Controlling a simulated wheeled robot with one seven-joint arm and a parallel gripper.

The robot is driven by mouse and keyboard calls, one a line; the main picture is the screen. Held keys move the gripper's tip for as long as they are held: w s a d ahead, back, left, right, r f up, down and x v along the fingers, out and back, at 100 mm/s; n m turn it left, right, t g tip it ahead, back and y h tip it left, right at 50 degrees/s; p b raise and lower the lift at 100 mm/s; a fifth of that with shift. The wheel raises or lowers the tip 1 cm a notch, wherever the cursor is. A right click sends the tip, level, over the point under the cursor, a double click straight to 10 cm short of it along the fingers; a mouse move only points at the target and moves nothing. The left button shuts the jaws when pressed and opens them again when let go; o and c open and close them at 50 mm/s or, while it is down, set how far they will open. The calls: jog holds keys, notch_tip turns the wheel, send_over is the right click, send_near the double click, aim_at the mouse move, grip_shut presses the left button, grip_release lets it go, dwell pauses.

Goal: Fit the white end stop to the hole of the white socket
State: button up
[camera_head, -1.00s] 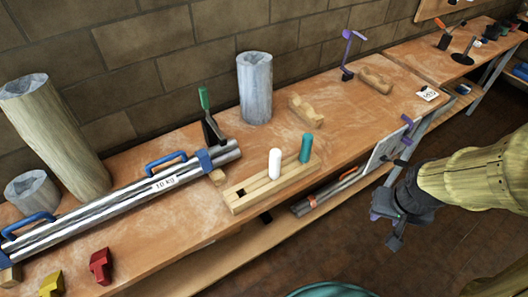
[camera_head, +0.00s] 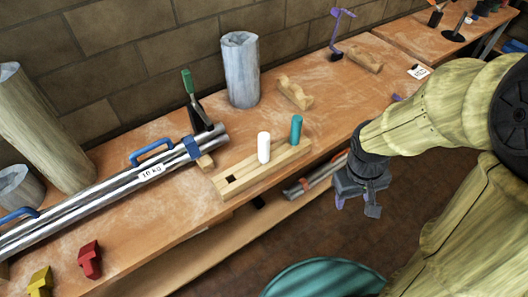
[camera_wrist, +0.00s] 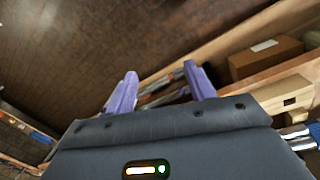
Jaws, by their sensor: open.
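A white peg-like piece (camera_head: 264,148), which looks like the end stop, stands upright in a light wooden block (camera_head: 243,186) on the workbench. A teal peg (camera_head: 296,129) stands to its right in the same block. A dark square hole (camera_head: 230,179) is open at the block's left end. I cannot make out a white socket in either view. My gripper (camera_head: 356,205) is open and empty, off the bench's front edge, to the right of the block and apart from it. Its two purple fingers (camera_wrist: 160,72) are spread in the wrist view, with nothing between them.
Metal tubes with blue handles (camera_head: 110,183) lie left of the block. A green-handled clamp (camera_head: 195,100), a grey cylinder (camera_head: 240,70) and a wooden piece (camera_head: 294,93) stand behind. Red (camera_head: 90,259) and yellow (camera_head: 40,282) blocks lie front left. A brown box (camera_wrist: 265,58) shows in the wrist view.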

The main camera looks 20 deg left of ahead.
jog(key=a+f+n+h+b, duration=0.2)
jog(key=a+f+n+h, duration=0.25)
jog(key=n, duration=0.35)
jog(key=n+t+b, duration=0.5)
jog(key=n+t, duration=1.2)
jog(key=n, duration=0.2)
send_near(262, 143)
jog(key=v, duration=0.4)
jog(key=shift+r, duration=0.1)
jog(key=p+x, duration=0.1)
jog(key=x, duration=1.1)
jog(key=shift+w, duration=0.2)
